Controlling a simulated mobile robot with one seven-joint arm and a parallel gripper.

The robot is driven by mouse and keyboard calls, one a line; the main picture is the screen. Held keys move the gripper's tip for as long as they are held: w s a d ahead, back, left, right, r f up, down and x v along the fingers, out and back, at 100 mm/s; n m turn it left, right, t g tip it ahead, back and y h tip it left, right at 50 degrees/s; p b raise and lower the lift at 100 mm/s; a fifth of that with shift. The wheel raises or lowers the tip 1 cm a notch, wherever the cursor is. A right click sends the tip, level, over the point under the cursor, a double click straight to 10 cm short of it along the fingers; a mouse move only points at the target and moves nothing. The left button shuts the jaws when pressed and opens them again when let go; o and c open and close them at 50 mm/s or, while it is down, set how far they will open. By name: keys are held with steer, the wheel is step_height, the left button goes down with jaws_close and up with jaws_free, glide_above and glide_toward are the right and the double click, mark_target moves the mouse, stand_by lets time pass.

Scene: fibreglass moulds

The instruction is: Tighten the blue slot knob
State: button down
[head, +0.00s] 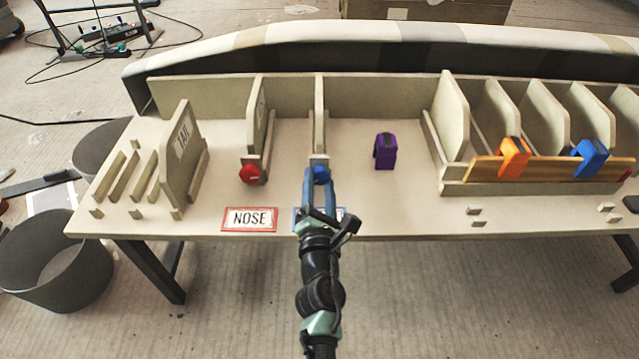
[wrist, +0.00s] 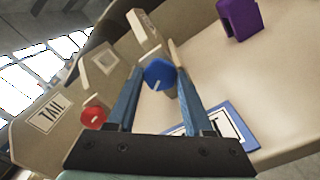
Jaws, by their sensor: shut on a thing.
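The blue slot knob (head: 322,174) sits at the front foot of an upright panel (head: 319,112) on the table. In the wrist view the blue knob (wrist: 159,75) shows its round face with a pale slot line, tilted in the picture. My gripper (head: 320,181) reaches over the table's front edge to it. In the wrist view the two blue fingers of my gripper (wrist: 155,68) stand on either side of the knob, shut on it. Part of the knob is hidden by the fingers in the head view.
A red knob (head: 249,174) sits on the panel foot to the left. A NOSE card (head: 249,219) and a partly hidden blue-edged card (head: 341,212) lie near the front edge. A purple clamp (head: 385,151) stands to the right. Orange (head: 513,157) and blue (head: 590,158) clamps grip a wooden strip.

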steer(key=m, duration=0.5)
steer(key=shift+m, duration=0.4)
steer(key=m, duration=0.9)
steer(key=shift+m, duration=0.4)
steer(key=m, duration=0.4)
steer(key=shift+m, duration=0.3)
steer(key=m+p, duration=0.1)
steer(key=m, duration=0.9)
steer(key=shift+f, duration=0.1)
steer(key=m, duration=1)
steer(key=shift+b, duration=0.4)
steer(key=shift+m, duration=0.3)
